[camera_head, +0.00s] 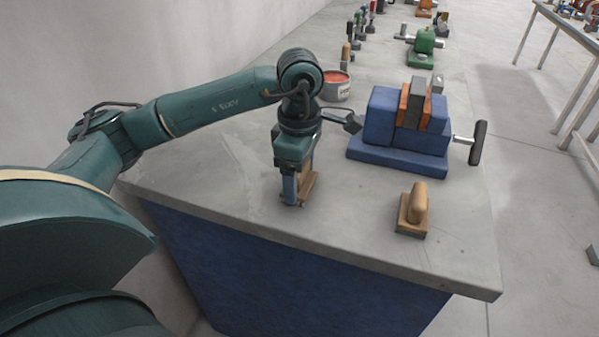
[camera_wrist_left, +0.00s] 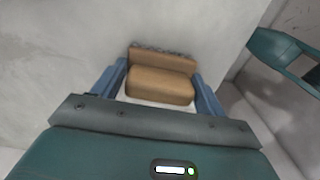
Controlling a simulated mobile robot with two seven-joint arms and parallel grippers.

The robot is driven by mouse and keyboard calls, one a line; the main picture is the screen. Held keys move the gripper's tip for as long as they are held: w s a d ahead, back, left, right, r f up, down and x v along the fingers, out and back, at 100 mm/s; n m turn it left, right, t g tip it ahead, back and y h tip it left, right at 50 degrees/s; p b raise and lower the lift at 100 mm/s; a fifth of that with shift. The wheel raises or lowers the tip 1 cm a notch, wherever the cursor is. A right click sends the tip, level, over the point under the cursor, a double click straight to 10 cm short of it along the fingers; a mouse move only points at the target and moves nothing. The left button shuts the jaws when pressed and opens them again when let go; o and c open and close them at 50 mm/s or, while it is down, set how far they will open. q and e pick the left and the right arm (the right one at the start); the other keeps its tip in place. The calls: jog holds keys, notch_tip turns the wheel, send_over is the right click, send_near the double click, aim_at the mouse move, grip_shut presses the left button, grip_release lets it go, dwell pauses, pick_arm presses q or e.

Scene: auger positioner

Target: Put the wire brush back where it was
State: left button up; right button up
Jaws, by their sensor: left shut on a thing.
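My left gripper (camera_head: 298,190) is shut on a wooden brush (camera_head: 308,183), which I take to be the wire brush, low over the bench top near its left side. In the left wrist view, the brush (camera_wrist_left: 160,86) sits between the blue fingers of the gripper (camera_wrist_left: 158,90). It is a tan block with a rounded grip and a grey, scalloped edge on the far side. I cannot tell whether it touches the bench. My right gripper is not in view.
A blue vise (camera_head: 395,120) with orange jaws stands at the right, its handle (camera_head: 478,142) sticking out. A tin of red stuff (camera_head: 336,86) and several tools stand farther back. The grey bench top (camera_head: 345,225) is bare between gripper and front edge.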

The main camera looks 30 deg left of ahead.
pick_arm(q)
jog(key=o, duration=0.9)
jog(key=shift+o, duration=0.2)
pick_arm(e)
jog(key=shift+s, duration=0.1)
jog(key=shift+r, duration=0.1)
pick_arm(q)
jog(key=shift+r+p, duration=0.25)
jog(key=shift+p, duration=0.1)
jog(key=shift+r, duration=0.4)
notch_tip(320, 180, up, 10)
jog(key=shift+f+p, duration=0.1)
jog(key=shift+p, duration=0.45)
jog(key=shift+r, duration=0.6)
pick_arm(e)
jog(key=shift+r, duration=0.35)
pick_arm(q)
jog(key=shift+d, duration=0.1)
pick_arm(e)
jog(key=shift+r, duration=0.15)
